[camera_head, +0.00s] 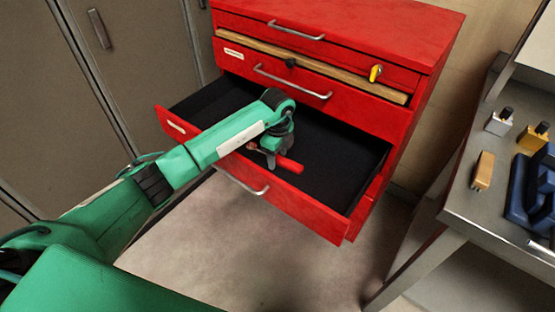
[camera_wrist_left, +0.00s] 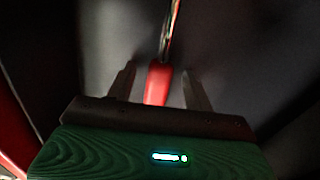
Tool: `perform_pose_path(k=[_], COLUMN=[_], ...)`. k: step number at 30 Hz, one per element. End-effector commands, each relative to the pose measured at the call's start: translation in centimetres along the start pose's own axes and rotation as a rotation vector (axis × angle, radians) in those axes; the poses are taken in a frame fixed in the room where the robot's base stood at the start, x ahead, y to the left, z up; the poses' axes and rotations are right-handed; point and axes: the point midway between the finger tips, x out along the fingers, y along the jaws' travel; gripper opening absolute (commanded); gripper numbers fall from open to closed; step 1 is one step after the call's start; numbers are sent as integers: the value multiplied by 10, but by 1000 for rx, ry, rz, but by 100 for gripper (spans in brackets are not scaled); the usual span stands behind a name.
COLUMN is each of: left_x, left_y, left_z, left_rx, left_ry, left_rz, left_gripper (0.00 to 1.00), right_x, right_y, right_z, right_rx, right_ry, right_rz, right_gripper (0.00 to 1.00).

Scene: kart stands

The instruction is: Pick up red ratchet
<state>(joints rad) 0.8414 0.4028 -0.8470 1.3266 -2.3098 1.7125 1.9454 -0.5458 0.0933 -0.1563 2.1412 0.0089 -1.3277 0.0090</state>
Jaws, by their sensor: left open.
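The red ratchet (camera_head: 289,165) lies in the open, black-lined drawer (camera_head: 335,165) of the red tool cabinet. My left gripper (camera_head: 268,160) reaches down into this drawer, right at the ratchet, and hides part of it. In the left wrist view the ratchet's red handle (camera_wrist_left: 158,84) shows between the two open fingers (camera_wrist_left: 158,88), with a gap on each side. Its metal shaft (camera_wrist_left: 167,35) runs on toward the top of that picture. My right gripper is in neither view.
The drawer's red front panel (camera_head: 300,213) and side walls surround my gripper. Closed drawers with a wooden strip (camera_head: 310,66) and a yellow key (camera_head: 375,73) are above. A grey workbench (camera_head: 470,205) with small items stands at right. Grey lockers (camera_head: 110,70) stand at left.

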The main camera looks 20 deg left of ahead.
Motion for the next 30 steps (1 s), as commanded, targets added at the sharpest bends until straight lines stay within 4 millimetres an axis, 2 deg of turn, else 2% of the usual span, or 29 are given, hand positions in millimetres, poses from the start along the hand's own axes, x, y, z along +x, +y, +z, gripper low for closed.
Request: perform_pose_path(k=[1,9,17,22,26,30], left_x=[0,0,-2,-12,-30,-63], left_y=[0,0,0,-1,-1,-1], left_z=[0,0,0,0,1,0], left_rx=[0,0,0,-1,0,0], left_ry=[0,0,0,0,-1,-1], left_rz=[0,0,-2,-4,-5,-7], left_gripper=[53,0,0,0,0,0], right_x=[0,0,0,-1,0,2], right_y=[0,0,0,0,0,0], right_z=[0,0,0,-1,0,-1], right_rx=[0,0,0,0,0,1], right_ry=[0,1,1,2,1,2], right_rz=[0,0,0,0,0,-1], right_gripper=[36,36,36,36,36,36])
